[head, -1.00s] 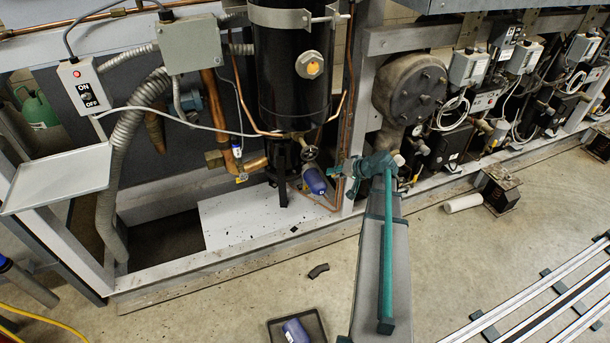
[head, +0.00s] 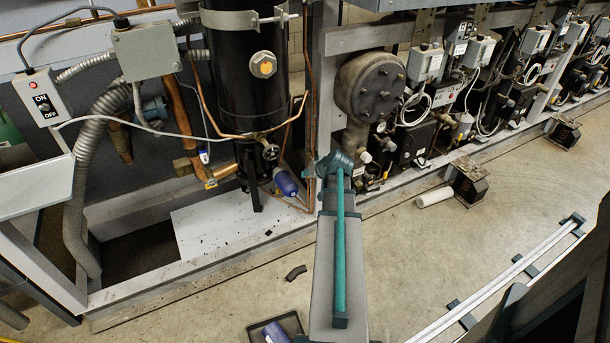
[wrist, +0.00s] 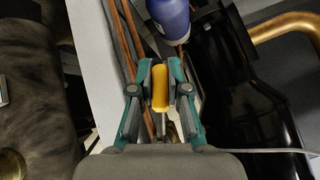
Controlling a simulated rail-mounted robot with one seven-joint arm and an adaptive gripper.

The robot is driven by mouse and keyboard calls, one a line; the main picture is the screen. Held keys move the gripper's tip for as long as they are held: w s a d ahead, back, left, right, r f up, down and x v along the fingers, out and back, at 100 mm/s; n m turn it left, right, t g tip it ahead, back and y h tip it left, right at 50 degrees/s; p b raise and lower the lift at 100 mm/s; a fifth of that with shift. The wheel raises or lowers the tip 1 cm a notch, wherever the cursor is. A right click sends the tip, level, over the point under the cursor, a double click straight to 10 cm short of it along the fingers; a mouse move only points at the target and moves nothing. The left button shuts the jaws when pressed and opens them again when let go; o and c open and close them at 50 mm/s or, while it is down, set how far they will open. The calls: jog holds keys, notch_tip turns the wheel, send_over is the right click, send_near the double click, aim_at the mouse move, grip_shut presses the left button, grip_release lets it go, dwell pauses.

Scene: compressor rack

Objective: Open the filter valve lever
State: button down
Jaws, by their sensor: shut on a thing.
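A yellow lever handle (wrist: 160,88), apparently the filter valve lever, stands between the fingers of my gripper (wrist: 160,78) in the wrist view. The fingers are closed on its two sides. Its lower end meets a metal part near the palm, mostly hidden by my gripper. In the head view my teal and grey arm reaches up to the rack frame, and its wrist joint covers the gripper and the held lever.
A blue cylinder (head: 285,182) lies close by; it also shows in the wrist view (wrist: 170,18). Copper pipes (wrist: 118,45) and a grey post (wrist: 92,60) run beside the gripper. A black tank (head: 244,70) and round housing (head: 370,90) flank it. The floor (head: 400,250) is mostly clear.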

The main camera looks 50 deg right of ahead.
jog(key=c, duration=1.1)
grip_release()
jog(key=v, duration=1.2)
